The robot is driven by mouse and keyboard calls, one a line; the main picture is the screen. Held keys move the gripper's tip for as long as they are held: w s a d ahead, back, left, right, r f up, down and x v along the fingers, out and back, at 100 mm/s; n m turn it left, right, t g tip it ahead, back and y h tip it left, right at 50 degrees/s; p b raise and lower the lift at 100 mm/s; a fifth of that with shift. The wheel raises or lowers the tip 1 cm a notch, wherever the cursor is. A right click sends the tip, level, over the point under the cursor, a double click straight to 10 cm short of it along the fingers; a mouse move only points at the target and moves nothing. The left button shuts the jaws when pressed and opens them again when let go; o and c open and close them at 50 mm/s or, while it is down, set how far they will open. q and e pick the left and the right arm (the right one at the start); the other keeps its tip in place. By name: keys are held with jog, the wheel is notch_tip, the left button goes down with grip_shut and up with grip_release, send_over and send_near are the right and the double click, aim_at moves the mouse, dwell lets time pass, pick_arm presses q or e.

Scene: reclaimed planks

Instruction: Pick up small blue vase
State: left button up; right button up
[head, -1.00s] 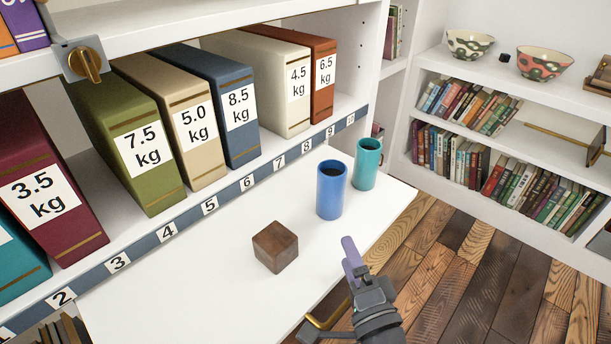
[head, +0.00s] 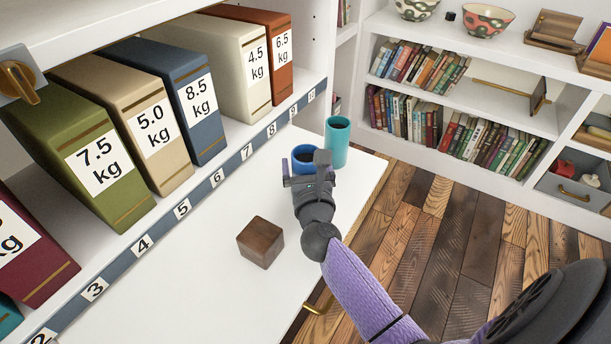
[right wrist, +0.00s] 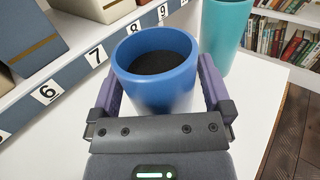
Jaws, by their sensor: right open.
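The small blue vase (head: 300,154) stands upright on the white pull-out surface; in the head view my right gripper hides most of it. The right wrist view shows the blue vase (right wrist: 155,66) with a dark inside, between the two fingers of my right gripper (right wrist: 157,90). The fingers are open, one on each side of the vase; whether they touch it I cannot tell. My right gripper (head: 308,172) also shows in the head view, with the purple arm coming from the lower right. My left gripper is not in view.
A teal vase (head: 338,140) stands close behind the blue one, to its right. A brown wooden cube (head: 260,242) lies nearer on the white surface (head: 200,285). Big weight-labelled binders (head: 180,100) fill the shelf at left. The wooden floor is at right.

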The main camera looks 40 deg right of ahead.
jog(key=c, duration=1.2)
